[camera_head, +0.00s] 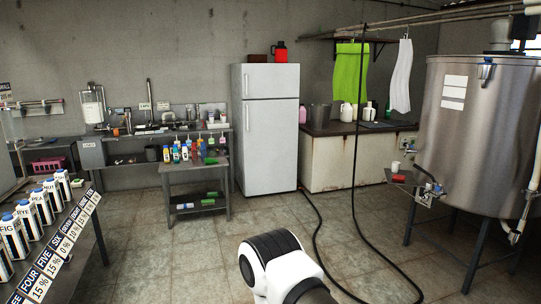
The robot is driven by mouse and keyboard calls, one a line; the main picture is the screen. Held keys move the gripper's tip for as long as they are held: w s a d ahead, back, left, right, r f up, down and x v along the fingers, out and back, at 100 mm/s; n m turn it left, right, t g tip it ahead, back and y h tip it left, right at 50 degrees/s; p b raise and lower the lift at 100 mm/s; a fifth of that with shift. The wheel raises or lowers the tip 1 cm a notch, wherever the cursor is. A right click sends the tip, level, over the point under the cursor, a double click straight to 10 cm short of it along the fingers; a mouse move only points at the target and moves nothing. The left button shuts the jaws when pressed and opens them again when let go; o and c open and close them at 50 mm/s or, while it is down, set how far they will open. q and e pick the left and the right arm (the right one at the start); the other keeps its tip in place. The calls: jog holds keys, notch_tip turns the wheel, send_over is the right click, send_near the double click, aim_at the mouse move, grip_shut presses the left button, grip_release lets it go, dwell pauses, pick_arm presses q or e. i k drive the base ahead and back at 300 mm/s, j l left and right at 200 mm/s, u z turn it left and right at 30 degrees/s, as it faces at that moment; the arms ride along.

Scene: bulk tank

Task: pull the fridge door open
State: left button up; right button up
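The fridge (270,145) is white and stands upright against the back wall, a little right of the middle of the view. It has a small upper door (270,82) and a taller lower door (269,147), and both look shut. Thin vertical handles seem to run along the left edge of the doors, but they are too small to make out clearly. A white and black link of my arm shows at the bottom, well short of the fridge. Neither of my grippers is in view.
A small table (194,168) with several bottles stands left of the fridge. A counter (345,165) is on its right. A steel tank (480,130) fills the right side, and cartons (45,207) line the left. A dark hose (318,235) crosses the otherwise open floor (200,255).

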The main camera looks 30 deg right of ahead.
aim_at(270, 127)
jog(key=i+l+z, duration=0.35)
jog(key=i, duration=0.2)
jog(key=i+z, duration=0.35)
jog(key=i, duration=0.2)
jog(key=i+z, duration=0.15)
jog(key=i, duration=3.1)
jog(key=l, duration=0.05)
